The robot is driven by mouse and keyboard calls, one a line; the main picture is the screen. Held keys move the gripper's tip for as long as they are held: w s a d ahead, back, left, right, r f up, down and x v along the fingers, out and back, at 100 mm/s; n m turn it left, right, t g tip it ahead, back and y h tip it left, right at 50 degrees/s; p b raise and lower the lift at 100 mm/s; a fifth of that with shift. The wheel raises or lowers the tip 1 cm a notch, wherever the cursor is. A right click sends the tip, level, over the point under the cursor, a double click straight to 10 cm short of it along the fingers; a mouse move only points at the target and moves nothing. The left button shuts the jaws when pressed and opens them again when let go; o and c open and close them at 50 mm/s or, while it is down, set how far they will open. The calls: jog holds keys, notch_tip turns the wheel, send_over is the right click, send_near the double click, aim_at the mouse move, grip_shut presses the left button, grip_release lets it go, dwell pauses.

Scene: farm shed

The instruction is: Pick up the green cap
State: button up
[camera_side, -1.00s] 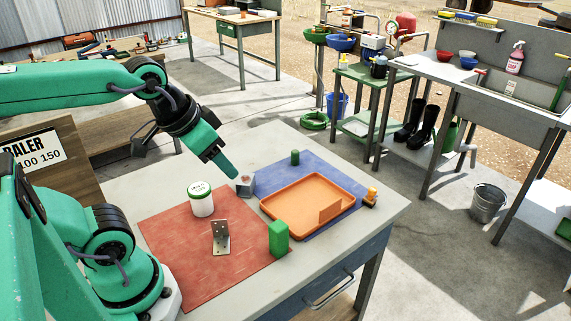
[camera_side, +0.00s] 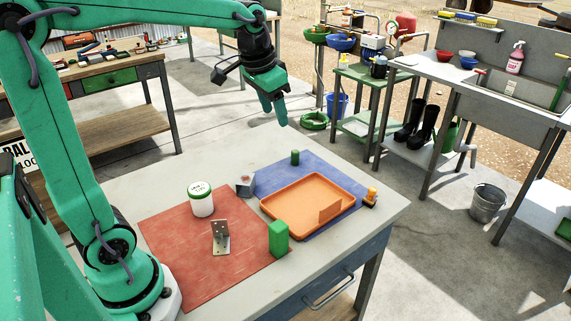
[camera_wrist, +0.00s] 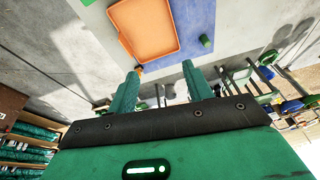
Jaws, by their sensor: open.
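The green cap (camera_side: 295,157), a small green cylinder, stands upright on the blue mat (camera_side: 262,178) behind the orange tray (camera_side: 283,222). In the wrist view the green cap (camera_wrist: 206,41) lies ahead and right of the fingers, beside the tray (camera_wrist: 126,45). My gripper (camera_side: 275,112) hangs fingers down, raised above the cap and a little left of it in the side picture. In the wrist view my gripper (camera_wrist: 160,72) has its two green fingers apart with nothing between them.
A white jar (camera_side: 202,207), a metal bracket (camera_side: 221,243) and a green block (camera_side: 278,238) stand on or by the red mat (camera_side: 182,262). A small grey object (camera_side: 244,188) lies left of the tray. An orange-topped object (camera_side: 371,196) stands right of it.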

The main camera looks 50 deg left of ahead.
jog(key=w+a+f+g, duration=0.1)
jog(key=w+a+f, duration=0.25)
jog(key=w, duration=0.35)
jog(key=m+g, duration=0.2)
send_over(295, 151)
jog(key=f, duration=1.5)
jog(key=shift+d, duration=0.3)
jog(key=shift+w+a+f+g, duration=0.1)
jog(key=shift+a+f+g, duration=0.2)
jog(key=shift+f, duration=4.15)
jog(key=c, duration=1.1)
jog(key=shift+o, duration=0.2)
jog(key=shift+r, duration=0.2)
